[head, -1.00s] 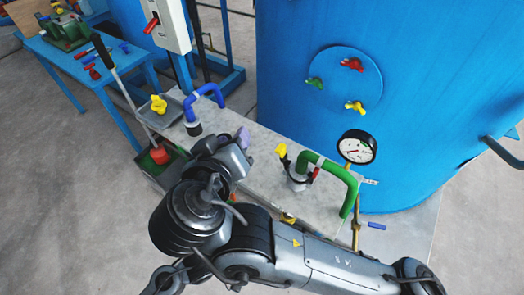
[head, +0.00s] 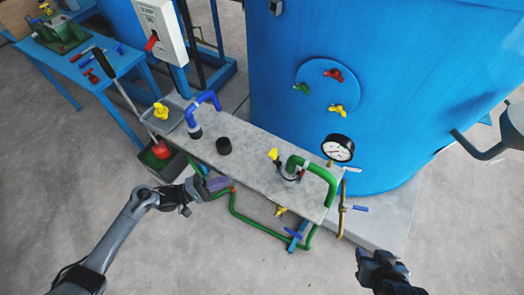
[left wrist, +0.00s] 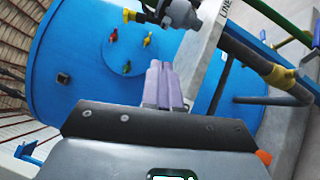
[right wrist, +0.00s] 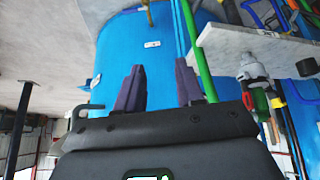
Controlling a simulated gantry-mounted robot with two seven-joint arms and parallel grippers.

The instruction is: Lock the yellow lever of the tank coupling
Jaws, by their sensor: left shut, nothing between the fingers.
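The tank coupling (head: 292,176) sits on the grey bench at the end of a green hose (head: 325,172). Its yellow lever (head: 273,154) sticks up and out to the left, away from the coupling body. A small red part shows on the coupling's right side. My left gripper (head: 220,184) is shut and empty at the bench's front edge, left of the coupling and apart from it. Its fingers (left wrist: 165,85) are together in the left wrist view. My right gripper (head: 372,262) is at the lower right, clear of the bench; its fingers (right wrist: 158,88) are apart with nothing between.
A pressure gauge (head: 338,149) stands right behind the coupling, before the blue tank (head: 400,90). A black ring (head: 224,146) and blue hose (head: 203,103) are on the bench's left part. Green pipe (head: 262,228) runs below the front edge. Floor in front is clear.

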